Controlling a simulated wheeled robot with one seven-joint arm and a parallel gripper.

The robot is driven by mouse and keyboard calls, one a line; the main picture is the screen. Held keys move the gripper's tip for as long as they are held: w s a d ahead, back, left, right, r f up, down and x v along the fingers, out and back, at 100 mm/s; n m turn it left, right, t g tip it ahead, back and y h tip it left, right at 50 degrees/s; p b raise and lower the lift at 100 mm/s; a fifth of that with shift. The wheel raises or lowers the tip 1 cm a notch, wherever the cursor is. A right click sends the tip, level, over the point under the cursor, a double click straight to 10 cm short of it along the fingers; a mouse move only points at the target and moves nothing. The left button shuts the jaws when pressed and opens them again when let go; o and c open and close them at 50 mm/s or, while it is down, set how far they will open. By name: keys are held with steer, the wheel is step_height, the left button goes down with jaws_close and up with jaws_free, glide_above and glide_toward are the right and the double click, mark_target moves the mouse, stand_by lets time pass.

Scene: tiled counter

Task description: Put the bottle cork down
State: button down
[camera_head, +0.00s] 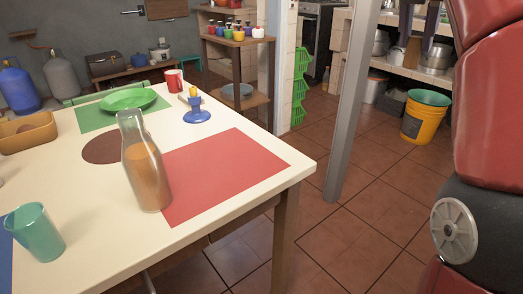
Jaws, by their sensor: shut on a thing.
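My gripper (418,32) shows as a dark forked shape at the top right, beside my red arm, pointing down. It is shut on a small brown piece, which looks like the bottle cork (411,52); its outline is hard to make out against the shelves behind. It is well right of the table (232,228) and above its level in the picture. A clear glass bottle (147,172) of orange-brown liquid stands upright on the table at the red mat's left edge. No cork shows in its neck.
The red mat (235,172) is bare right of the bottle. A teal cup (39,232), a green plate (128,99), a red mug (174,80), a blue-based item (197,115) and a tan tray (26,132) are also on the table. A grey post (352,100) stands beyond its right edge.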

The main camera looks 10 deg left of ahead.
steer(key=w+a+f+n+y, duration=0.1)
steer(key=w+a+f+n, duration=0.15)
steer(key=a, duration=1.15)
steer(key=w+a+f+n+y, duration=0.1)
steer(key=a+f+n+y, duration=0.2)
steer(key=a, duration=1.1)
steer(key=shift+t+h, duration=0.3)
steer(key=shift+h, duration=0.4)
steer(key=f+b, duration=0.2)
steer(key=f, duration=0.5)
steer(key=f+b, duration=0.2)
steer(key=f, duration=0.5)
steer(key=f+b, duration=0.2)
steer(key=f, duration=0.5)
steer(key=shift+w+d, duration=0.1)
steer(key=shift+d, duration=0.15)
steer(key=shift+f, duration=0.2)
steer(key=c, duration=1.3)
jaws_free()
